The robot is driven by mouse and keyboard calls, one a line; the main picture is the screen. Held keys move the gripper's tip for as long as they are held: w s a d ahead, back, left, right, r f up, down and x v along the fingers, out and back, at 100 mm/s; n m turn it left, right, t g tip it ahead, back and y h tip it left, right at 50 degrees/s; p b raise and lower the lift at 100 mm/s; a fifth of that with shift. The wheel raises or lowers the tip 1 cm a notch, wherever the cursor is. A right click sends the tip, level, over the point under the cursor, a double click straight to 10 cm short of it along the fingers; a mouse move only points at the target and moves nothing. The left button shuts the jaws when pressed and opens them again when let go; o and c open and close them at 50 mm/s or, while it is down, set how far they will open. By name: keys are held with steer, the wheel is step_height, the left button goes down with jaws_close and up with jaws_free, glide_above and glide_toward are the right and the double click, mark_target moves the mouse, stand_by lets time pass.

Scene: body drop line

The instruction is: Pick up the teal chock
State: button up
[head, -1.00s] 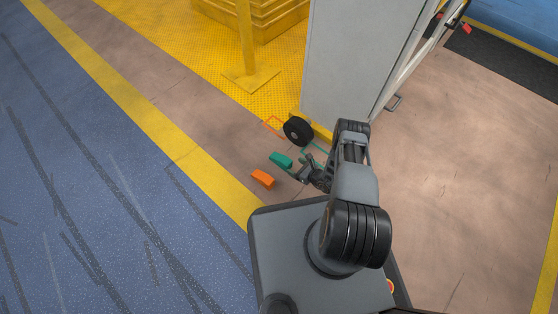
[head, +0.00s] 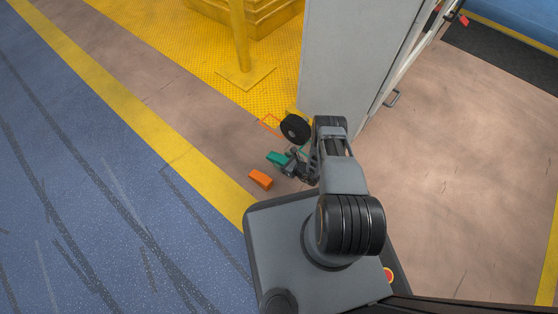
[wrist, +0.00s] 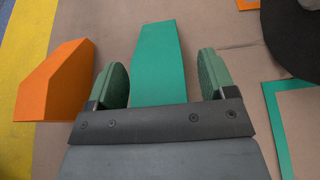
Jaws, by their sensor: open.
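The teal chock (head: 278,158) lies on the brown floor to the left of the black wheel. In the wrist view the teal chock (wrist: 158,68) lies between the two green-padded fingers of my gripper (wrist: 162,80), with a gap on each side. My gripper (head: 290,165) is open, and its near part hides the close end of the chock. Whether the fingers are low enough to flank the chock's sides is hard to tell.
An orange chock (head: 261,179) lies left of the teal one; it also shows in the wrist view (wrist: 58,82). A black wheel (head: 295,129) stands beside the grey cabinet (head: 343,60). A teal floor outline (wrist: 291,115) is at right, and an orange outline (head: 268,121) lies near the wheel.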

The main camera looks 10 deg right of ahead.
steer(key=shift+c, duration=0.4)
steer(key=c, duration=1.1)
steer(key=shift+r, duration=0.15)
